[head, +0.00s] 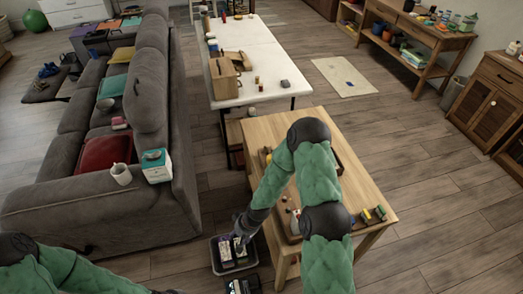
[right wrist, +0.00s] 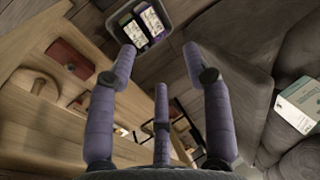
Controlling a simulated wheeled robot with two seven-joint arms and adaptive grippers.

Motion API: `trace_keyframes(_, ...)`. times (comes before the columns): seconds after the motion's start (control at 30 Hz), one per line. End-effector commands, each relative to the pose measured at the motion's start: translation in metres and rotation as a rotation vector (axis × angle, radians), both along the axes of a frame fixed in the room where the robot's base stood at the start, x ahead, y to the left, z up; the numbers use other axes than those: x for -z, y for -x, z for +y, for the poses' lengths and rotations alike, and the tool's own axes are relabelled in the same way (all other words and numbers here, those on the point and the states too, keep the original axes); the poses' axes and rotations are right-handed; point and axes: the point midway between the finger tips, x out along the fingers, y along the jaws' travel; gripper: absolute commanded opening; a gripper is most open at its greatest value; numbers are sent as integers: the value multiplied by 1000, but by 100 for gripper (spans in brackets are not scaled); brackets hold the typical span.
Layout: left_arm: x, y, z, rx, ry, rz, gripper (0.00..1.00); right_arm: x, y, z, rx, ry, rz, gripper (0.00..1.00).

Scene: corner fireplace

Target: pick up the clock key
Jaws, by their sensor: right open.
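I cannot make out a clock key in either view. My right gripper (head: 243,226) hangs beside the left edge of the wooden table, above a grey bin (head: 216,262) on the floor. In the right wrist view my right gripper (right wrist: 160,58) has its fingers spread, with nothing between them. The grey bin (right wrist: 112,27) shows beyond the fingertips and holds dark boxes with white labels. My left arm shows at the bottom left of the head view, but its gripper is not clearly seen.
The wooden table (head: 345,170) carries small items, partly hidden by my right arm. A long white table (head: 262,62) stands behind it. A grey sofa (head: 150,75) with a mug (head: 121,174) and a teal-white box (head: 156,166) is at left.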

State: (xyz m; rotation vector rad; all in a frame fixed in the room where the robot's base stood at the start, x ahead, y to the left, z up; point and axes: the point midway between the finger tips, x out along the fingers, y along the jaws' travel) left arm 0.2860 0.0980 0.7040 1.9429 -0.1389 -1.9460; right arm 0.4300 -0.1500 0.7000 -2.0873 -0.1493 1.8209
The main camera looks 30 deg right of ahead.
Motion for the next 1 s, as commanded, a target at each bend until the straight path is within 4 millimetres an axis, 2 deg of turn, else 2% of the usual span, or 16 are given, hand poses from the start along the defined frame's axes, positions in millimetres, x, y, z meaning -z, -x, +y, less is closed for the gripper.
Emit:
trace_keyframes(0.03,-2,0,0,0,0,0,0,-4,-14,-8,2,7,-16,50)
trace_keyframes(0.17,-4,0,0,0,0,0,0,-13,-50,-31,4,31,-49,50)
trace_keyframes(0.27,-7,0,0,0,0,0,0,-25,-85,-57,10,61,-80,50)
trace_keyframes(0.37,-11,0,0,0,0,0,0,-46,-127,-97,17,110,-119,50)
trace_keyframes(0.5,-16,0,0,0,0,-1,0,-89,-184,-168,41,206,-166,50)
trace_keyframes(0.6,-20,0,0,0,0,-1,0,-121,-212,-216,65,276,-187,50)
trace_keyframes(0.7,-22,0,0,0,0,-1,0,-149,-228,-255,88,334,-200,50)
trace_keyframes(0.8,-23,0,0,0,0,-1,0,-168,-237,-280,106,372,-205,50)
trace_keyframes(0.9,-23,0,0,0,0,-1,0,-175,-241,-292,114,391,-206,50)
trace_keyframes(1.0,-21,0,0,0,0,-1,0,-168,-244,-295,116,394,-206,50)
